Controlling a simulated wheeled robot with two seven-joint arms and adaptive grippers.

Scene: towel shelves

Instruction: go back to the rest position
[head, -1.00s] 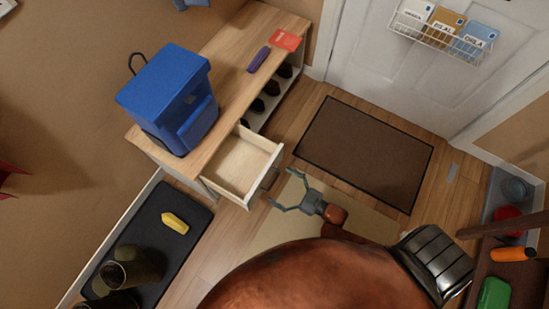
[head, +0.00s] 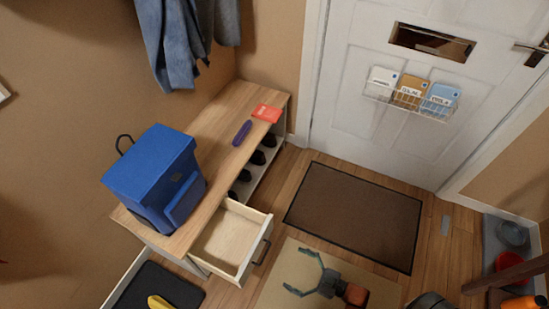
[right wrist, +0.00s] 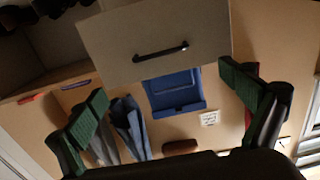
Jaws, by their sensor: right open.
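My right gripper (head: 306,276) is open and empty in the head view, above the pale mat and just right of the open drawer. Its two spread fingers also show in the right wrist view (right wrist: 172,108), with nothing between them but the background. The open drawer (head: 228,240) of the wooden bench looks empty, and its dark handle (right wrist: 160,51) faces the right wrist camera. The gripper and the handle look apart. My left gripper is not in view.
A blue backpack (head: 153,178) stands on the bench (head: 208,118), near a purple case (head: 242,133) and a red card (head: 266,113). A brown doormat (head: 355,215) lies before the white door (head: 385,130). A black tray (head: 185,292) holds a yellow item.

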